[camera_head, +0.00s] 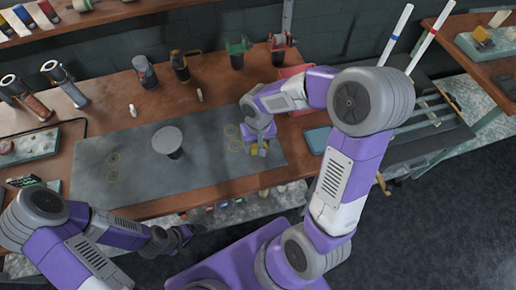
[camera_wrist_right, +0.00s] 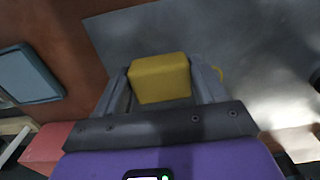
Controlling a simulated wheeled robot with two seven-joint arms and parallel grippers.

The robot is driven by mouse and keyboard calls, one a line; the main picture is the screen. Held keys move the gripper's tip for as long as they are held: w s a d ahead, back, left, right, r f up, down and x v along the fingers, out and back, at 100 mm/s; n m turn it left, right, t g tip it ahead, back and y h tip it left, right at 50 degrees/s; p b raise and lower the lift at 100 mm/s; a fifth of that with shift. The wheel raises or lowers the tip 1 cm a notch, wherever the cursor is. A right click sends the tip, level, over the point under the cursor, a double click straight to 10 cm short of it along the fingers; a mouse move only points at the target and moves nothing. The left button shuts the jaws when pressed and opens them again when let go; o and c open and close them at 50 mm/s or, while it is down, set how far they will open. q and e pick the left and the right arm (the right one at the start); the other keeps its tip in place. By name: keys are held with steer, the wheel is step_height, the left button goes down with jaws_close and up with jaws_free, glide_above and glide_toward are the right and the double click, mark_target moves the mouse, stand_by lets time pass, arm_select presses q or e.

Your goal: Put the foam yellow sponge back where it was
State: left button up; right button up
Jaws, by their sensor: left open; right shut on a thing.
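The yellow sponge (camera_wrist_right: 160,80) is a small block between the two fingers of my right gripper (camera_wrist_right: 162,88) in the right wrist view. My right gripper is shut on it. In the head view the right gripper (camera_head: 261,148) is over the right part of the grey mat (camera_head: 200,180), with a bit of the sponge (camera_head: 253,148) showing beside the fingers. I cannot tell whether the sponge touches the mat. Yellow ring marks (camera_head: 232,130) lie on the mat just left of this gripper. My left gripper (camera_head: 184,233) is open and empty, in front of the bench's near edge.
A round grey disc on a stand (camera_head: 168,138) is on the mat. More ring marks (camera_head: 113,158) lie at its left. A blue tray (camera_head: 317,140) and a red bin (camera_head: 294,72) are to the right. Bottles and clamps line the back.

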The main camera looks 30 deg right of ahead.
step_height(320, 180, down, 3)
steer(key=shift+r+b, duration=0.15)
steer(key=shift+b, duration=0.15)
steer(key=shift+w, duration=0.1)
steer(key=o, duration=1)
